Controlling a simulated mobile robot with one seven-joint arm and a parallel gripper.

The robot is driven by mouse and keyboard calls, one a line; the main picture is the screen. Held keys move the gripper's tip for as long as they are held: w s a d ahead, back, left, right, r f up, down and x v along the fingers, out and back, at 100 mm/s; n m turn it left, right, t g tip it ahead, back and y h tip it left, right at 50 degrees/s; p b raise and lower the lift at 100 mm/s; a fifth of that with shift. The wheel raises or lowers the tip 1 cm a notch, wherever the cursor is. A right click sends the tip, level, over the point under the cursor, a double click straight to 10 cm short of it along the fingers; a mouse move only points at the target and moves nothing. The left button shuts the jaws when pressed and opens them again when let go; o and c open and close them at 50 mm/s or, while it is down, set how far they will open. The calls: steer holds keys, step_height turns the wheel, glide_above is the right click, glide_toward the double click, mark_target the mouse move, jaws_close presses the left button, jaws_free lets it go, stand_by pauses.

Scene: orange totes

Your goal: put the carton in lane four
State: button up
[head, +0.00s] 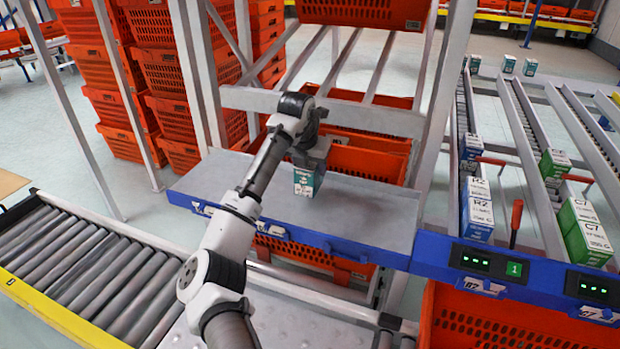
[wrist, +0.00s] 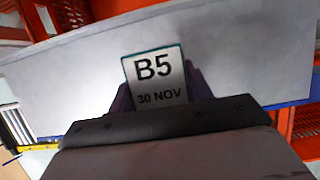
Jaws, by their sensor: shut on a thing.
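The carton is a small teal and white box, seen in the head view (head: 304,183) under my gripper (head: 311,163). In the wrist view the carton's white top (wrist: 158,80) reads "B5" and "30 NOV". My gripper is shut on the carton, with a finger on either side of it. The carton is upright over the grey shelf (head: 375,215) with the blue front edge. I cannot tell whether its base touches the shelf. Flow lanes (head: 535,130) run back at the right; no readable sign tells which one is lane four.
Blue-white R2 cartons (head: 478,207) and green-white C7 cartons (head: 586,232) stand at the front of the right lanes. Orange totes (head: 165,75) are stacked behind. Grey rack posts (head: 198,75) flank the shelf. A roller conveyor (head: 85,265) lies at left.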

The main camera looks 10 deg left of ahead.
steer(key=shift+f, duration=2.05)
steer(key=shift+f, duration=0.2)
steer(key=o, duration=1.1)
steer(key=shift+o, duration=0.2)
steer(key=shift+r, duration=0.1)
steer(key=b+v, duration=0.1)
steer(key=v, duration=1.1)
steer(key=shift+r, duration=0.15)
